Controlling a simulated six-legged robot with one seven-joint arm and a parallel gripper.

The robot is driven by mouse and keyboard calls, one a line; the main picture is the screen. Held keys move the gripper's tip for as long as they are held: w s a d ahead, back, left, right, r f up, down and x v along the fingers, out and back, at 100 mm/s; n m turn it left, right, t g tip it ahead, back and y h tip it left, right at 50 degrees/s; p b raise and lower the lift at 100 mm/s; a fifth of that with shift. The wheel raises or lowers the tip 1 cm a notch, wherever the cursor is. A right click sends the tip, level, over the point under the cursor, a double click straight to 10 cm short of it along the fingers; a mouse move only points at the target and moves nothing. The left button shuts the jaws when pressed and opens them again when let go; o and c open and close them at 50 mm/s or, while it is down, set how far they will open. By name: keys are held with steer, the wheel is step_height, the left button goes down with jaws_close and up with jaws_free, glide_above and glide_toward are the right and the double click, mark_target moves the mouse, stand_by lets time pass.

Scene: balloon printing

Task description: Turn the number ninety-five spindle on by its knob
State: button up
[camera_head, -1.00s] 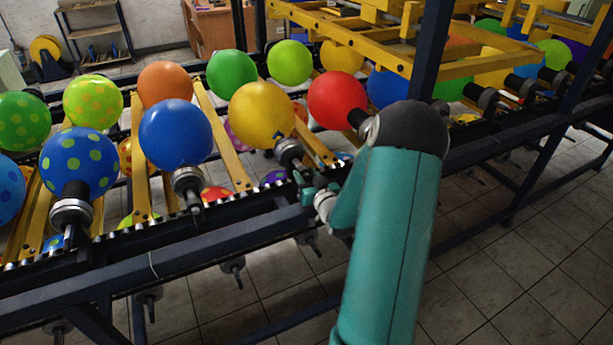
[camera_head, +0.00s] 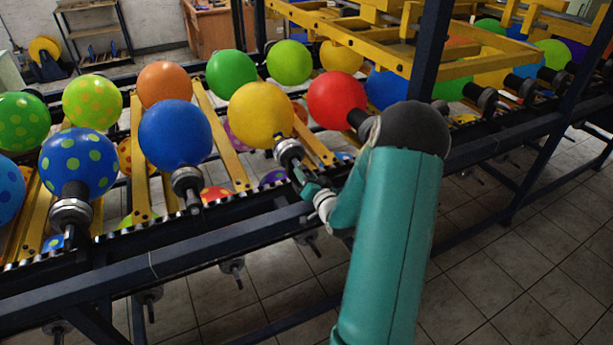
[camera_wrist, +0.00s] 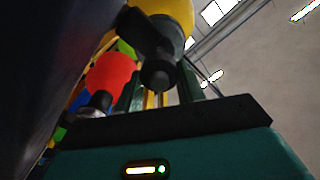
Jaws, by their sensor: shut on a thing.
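The yellow balloon (camera_head: 262,114) sits on a dark spindle (camera_head: 288,151) with a metal collar, at the near edge of the line. My gripper (camera_head: 302,176) is at the lower end of this spindle. In the wrist view, the spindle (camera_wrist: 160,42) rises to the yellow balloon (camera_wrist: 172,10), and its dark knob end (camera_wrist: 158,76) lies between the green fingers of my gripper (camera_wrist: 160,92). The gripper is shut on the knob; the exact contact is dark and partly hidden. No spindle number is legible, so I cannot confirm which one is ninety-five.
The red balloon (camera_head: 336,100) and its spindle are just right of my gripper. The blue balloon (camera_head: 175,134) and its spindle (camera_head: 187,182) are to the left. A dark rail (camera_head: 190,248) runs below, and a dark post (camera_head: 432,52) stands behind my arm.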

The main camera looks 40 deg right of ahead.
steer(key=o, duration=1)
steer(key=v, duration=1.4)
steer(key=shift+w, duration=0.1)
